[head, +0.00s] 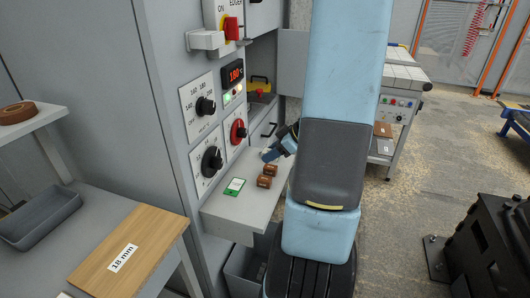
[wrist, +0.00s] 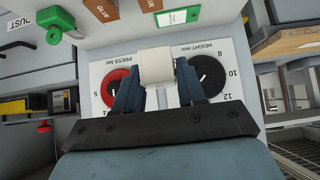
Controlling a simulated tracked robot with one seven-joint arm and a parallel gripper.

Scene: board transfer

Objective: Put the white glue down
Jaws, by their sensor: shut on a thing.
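The white glue (wrist: 156,66) is a pale block between the two dark blue fingers of my gripper (wrist: 155,88) in the wrist view. My gripper is shut on it, in front of a panel with a red and a black knob. In the head view my gripper (head: 270,155) is above the grey shelf of the machine, beside two brown glue blocks; the white glue cannot be made out clearly there. The brown blocks (head: 268,170) (head: 264,181) stand on the shelf (head: 240,213), one nearer than the other. They also show at the top of the wrist view (wrist: 102,10).
A green-edged card (head: 235,187) lies on the shelf left of the brown blocks. The machine's knob panel (head: 208,135) rises behind the shelf's left side. A wooden board (head: 130,245) marked 18 mm and a grey tray (head: 40,215) are on the table at left. The shelf's front part is bare.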

